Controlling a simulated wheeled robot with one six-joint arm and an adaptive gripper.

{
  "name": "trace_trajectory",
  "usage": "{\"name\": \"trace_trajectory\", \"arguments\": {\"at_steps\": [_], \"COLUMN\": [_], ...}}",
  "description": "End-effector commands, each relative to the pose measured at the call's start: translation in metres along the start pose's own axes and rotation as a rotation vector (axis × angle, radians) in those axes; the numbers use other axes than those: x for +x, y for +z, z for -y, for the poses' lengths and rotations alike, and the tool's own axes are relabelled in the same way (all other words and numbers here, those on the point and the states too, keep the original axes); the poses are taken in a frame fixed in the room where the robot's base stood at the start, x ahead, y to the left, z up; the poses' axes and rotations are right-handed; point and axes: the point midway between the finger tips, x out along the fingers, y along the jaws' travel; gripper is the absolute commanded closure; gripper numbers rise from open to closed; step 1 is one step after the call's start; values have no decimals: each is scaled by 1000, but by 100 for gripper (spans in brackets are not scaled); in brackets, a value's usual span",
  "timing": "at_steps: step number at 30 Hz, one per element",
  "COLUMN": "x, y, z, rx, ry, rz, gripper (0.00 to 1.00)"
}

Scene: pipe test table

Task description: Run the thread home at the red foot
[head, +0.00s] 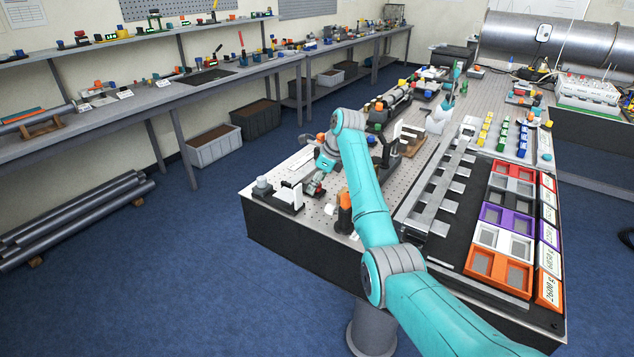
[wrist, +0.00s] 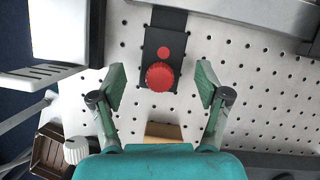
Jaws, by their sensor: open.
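In the wrist view a red ribbed knob (wrist: 160,76) sits on a black plate (wrist: 152,42), with a smaller flat red disc (wrist: 163,53) just beyond it. My gripper (wrist: 161,70) is open, one teal finger on each side of the knob, with a visible gap on both sides. Nothing is held between the fingers. In the head view my gripper (head: 315,186) is low over the near left part of the perforated table (head: 330,222). The knob's thread is hidden from above, and I cannot tell how far it is screwed in.
A white block-like fixture (head: 287,194) stands left of my gripper. An orange-topped black item (head: 345,212) stands to its right. A grey slotted rack (head: 437,190) and coloured bins (head: 499,266) lie farther right.

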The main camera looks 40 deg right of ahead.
Motion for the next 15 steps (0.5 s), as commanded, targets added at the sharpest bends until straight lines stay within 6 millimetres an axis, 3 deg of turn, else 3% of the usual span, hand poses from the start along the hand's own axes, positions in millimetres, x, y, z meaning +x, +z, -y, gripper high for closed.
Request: {"name": "trace_trajectory", "arguments": {"at_steps": [15], "x": [0], "y": [1], "z": [0], "rx": [-457], "ry": [191], "rz": [0], "gripper": [25]}}
